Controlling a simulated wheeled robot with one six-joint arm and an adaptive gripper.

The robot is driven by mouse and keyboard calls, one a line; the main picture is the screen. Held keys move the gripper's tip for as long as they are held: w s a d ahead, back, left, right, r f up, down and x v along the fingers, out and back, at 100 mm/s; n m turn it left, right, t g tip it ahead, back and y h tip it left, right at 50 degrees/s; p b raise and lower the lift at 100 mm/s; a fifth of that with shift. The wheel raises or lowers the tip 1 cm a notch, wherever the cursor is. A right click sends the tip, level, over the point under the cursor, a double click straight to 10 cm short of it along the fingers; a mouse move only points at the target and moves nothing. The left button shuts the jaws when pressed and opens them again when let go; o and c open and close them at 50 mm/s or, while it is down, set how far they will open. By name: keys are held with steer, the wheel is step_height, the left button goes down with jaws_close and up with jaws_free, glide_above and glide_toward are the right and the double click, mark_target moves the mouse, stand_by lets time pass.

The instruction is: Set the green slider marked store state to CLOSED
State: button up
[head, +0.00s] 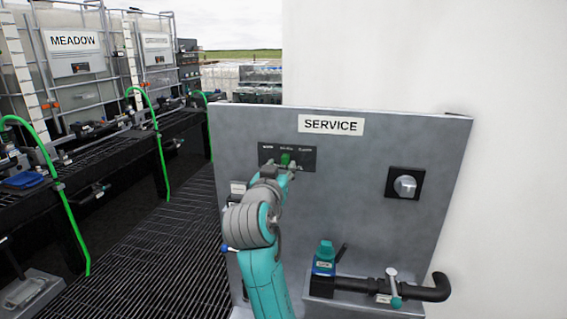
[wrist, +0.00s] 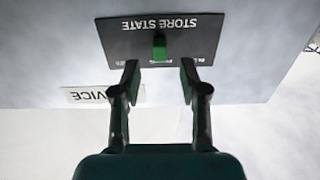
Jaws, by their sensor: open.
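The green slider (head: 285,159) sits on a dark plate (head: 302,164) on the grey SERVICE panel, near the middle of the plate. The wrist view is upside down and shows the plate lettered STORE STATE (wrist: 120,43) with the green slider (wrist: 159,47) at its centre. Smaller words line the plate's other edge, partly hidden by my fingers. My gripper (head: 283,172) is in front of the plate. In the wrist view my gripper (wrist: 160,75) is open, with one finger on each side of the slider's line. I cannot tell whether the fingertips touch the plate.
The panel (head: 350,225) also carries a SERVICE sign (head: 331,125), a round knob (head: 405,186) at right and a black pipe with a valve (head: 392,285) below. A white wall (head: 510,150) stands at right. Caged totes (head: 80,60), green hoses and a grating walkway (head: 175,250) lie at left.

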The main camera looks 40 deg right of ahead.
mark_target(284, 161)
steer(key=shift+x, duration=2)
jaws_close()
